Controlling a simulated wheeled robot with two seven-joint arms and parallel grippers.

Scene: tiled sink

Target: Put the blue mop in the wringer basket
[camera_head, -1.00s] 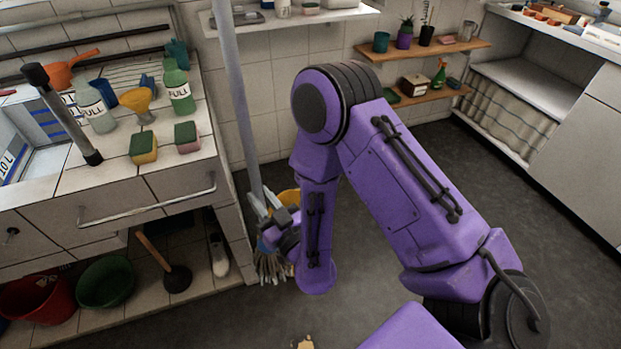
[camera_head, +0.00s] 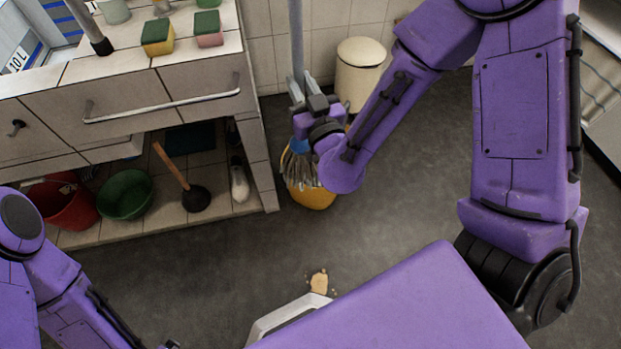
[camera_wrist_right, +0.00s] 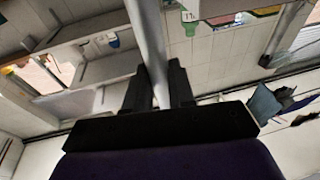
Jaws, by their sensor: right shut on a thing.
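The mop has a grey pole (camera_head: 296,40), a blue collar (camera_head: 299,147) and grey strings (camera_head: 300,168). My right gripper (camera_head: 308,103) is shut on the pole just above the mop head; the pole also runs between its fingers in the right wrist view (camera_wrist_right: 148,35). The mop stands about upright. A yellow bucket (camera_head: 315,198) is on the floor, partly hidden behind the strings and my right wrist. The strings overlap its upper part; I cannot tell whether they are inside or in front. No wringer basket can be made out.
The tiled counter (camera_head: 160,80) ends just left of the mop. Below it are a red tub (camera_head: 65,205), a green basin (camera_head: 124,194) and a plunger (camera_head: 196,199). A cream bin (camera_head: 360,75) stands behind. A tan spill (camera_head: 319,281) lies on open floor.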

